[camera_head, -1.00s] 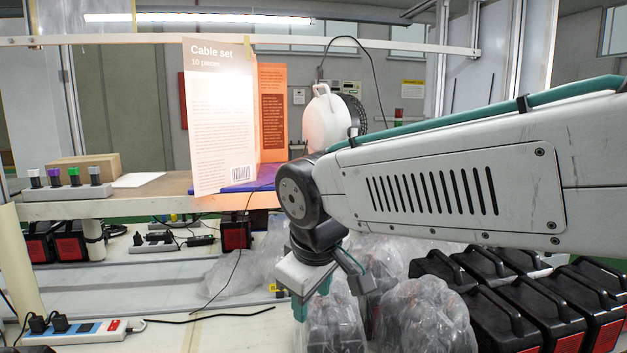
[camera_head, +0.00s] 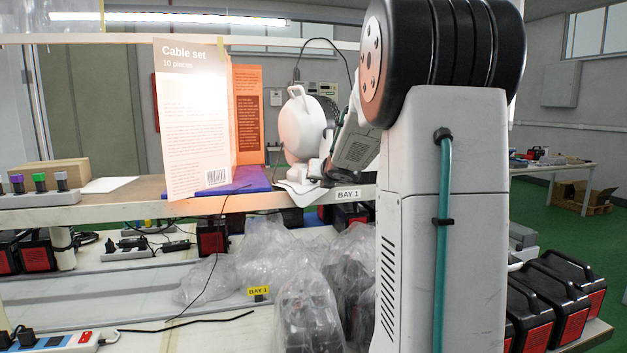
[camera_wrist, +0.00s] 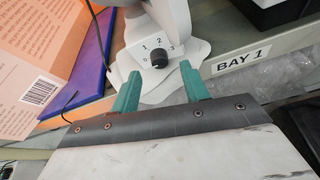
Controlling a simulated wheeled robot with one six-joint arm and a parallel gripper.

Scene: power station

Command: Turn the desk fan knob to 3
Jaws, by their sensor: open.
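The white desk fan (camera_head: 301,130) stands on the shelf beside the blue mat, with its dark grille facing right. In the wrist view the fan's stand (camera_wrist: 172,16) and base (camera_wrist: 190,58) show, with a black knob (camera_wrist: 158,60) under the marks 0, 1, 2 and 3. The knob's pointer is too small to read. My gripper (camera_wrist: 160,84) has its two green fingers apart and empty. The fingertips are just short of the knob, one towards each side, and do not appear to touch it. In the head view my arm hides part of the gripper.
A Cable set board (camera_head: 190,120) and an orange panel (camera_head: 247,110) stand left of the fan on a blue mat (camera_head: 240,182). A BAY 1 label (camera_head: 348,194) marks the shelf edge. Plastic-wrapped items (camera_head: 305,310) lie below.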

